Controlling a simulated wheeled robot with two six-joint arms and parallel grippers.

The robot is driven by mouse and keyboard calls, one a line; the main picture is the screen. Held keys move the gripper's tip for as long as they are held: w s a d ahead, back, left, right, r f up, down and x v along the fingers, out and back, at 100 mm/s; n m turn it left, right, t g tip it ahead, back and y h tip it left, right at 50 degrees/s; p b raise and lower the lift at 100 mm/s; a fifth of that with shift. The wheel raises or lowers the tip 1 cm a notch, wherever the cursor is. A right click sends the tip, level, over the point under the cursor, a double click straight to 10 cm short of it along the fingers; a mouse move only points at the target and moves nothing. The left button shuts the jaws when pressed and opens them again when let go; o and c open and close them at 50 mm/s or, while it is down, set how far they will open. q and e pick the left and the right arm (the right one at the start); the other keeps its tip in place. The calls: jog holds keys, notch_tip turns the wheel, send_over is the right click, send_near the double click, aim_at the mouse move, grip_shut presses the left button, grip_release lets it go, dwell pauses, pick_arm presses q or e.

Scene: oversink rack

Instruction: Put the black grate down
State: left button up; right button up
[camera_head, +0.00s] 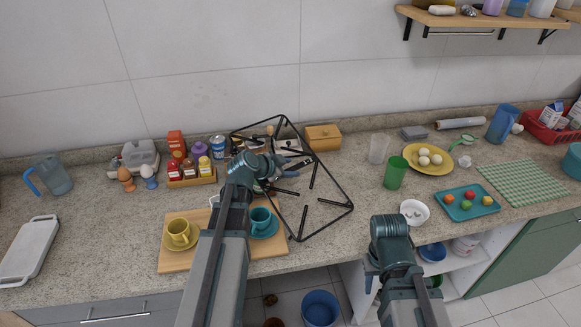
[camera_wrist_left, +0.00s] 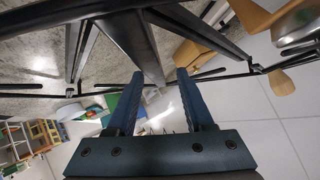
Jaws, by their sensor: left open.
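The black grate (camera_head: 325,172) is a thin square frame with short inward bars. In the head view it spans the middle of the counter, overlapping the cutting board's right part and the items behind. I cannot tell whether it touches the counter. My left gripper (camera_head: 275,172) is at the grate's left-middle. In the left wrist view its fingers (camera_wrist_left: 158,85) are spread apart, with dark grate bars (camera_wrist_left: 135,35) just beyond and above the fingertips. I see no bar clamped. My right gripper (camera_head: 371,278) is low at the counter's front edge, largely hidden by its own arm.
A wooden board (camera_head: 170,262) with a yellow cup (camera_head: 179,230) and a teal cup (camera_head: 261,219) lies beside the grate. A green cup (camera_head: 395,173), a clear glass (camera_head: 378,148) and a white bowl (camera_head: 414,211) stand to its right. A wooden box (camera_head: 323,138) stands behind.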

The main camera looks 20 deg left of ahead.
pick_arm(q)
jog(key=shift+p+v, duration=2.95)
jog(key=shift+v, duration=2.8)
jog(key=shift+f, duration=0.1)
